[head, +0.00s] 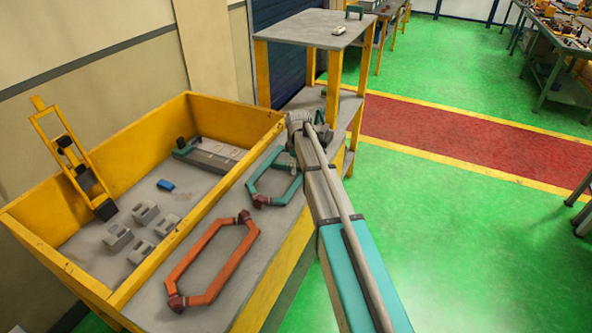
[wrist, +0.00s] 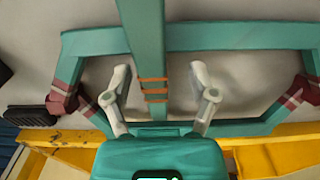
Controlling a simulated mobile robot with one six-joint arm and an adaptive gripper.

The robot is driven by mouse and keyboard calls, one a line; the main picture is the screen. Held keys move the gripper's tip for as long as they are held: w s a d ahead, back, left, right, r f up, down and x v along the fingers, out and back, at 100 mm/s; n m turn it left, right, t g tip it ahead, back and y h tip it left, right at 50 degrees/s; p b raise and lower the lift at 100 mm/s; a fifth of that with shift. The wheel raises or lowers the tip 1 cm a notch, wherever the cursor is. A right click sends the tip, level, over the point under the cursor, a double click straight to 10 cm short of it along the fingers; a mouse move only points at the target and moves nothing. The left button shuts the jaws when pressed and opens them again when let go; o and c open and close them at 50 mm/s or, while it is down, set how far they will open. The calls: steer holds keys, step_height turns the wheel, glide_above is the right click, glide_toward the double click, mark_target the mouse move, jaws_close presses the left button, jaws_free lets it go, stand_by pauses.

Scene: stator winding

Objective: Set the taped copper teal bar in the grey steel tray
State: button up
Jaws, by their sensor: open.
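In the wrist view a teal bar (wrist: 143,40) with copper-coloured tape bands runs from the top edge down between the fingers of my gripper (wrist: 159,78). My gripper is open, with one finger on each side of the taped part; I see gaps between the fingers and the bar. The bar's lower end is hidden by the gripper body. In the head view my arm hides most of the gripper and the bar. A long grey steel piece (head: 216,154), perhaps the tray, lies inside the yellow-walled bench.
A teal six-sided coil (wrist: 240,37) with maroon tape lies around the bar; it also shows in the head view (head: 257,197). An orange coil (head: 195,248) lies nearby. Several grey blocks (head: 118,237) and a blue block (head: 166,185) sit inside the yellow walls (head: 236,110).

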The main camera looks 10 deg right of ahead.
steer(key=shift+c, duration=0.2)
jaws_close()
steer(key=shift+r, duration=0.1)
stand_by(0.5)
step_height(320, 180, up, 3)
steer(key=p, duration=0.2)
steer(key=shift+f+p, duration=0.2)
steer(key=shift+p, duration=0.2)
steer(key=s+d+r+p, duration=0.1)
steer(key=s+r+p, duration=0.9)
steer(key=s, duration=0.4)
steer(key=shift+r, duration=0.1)
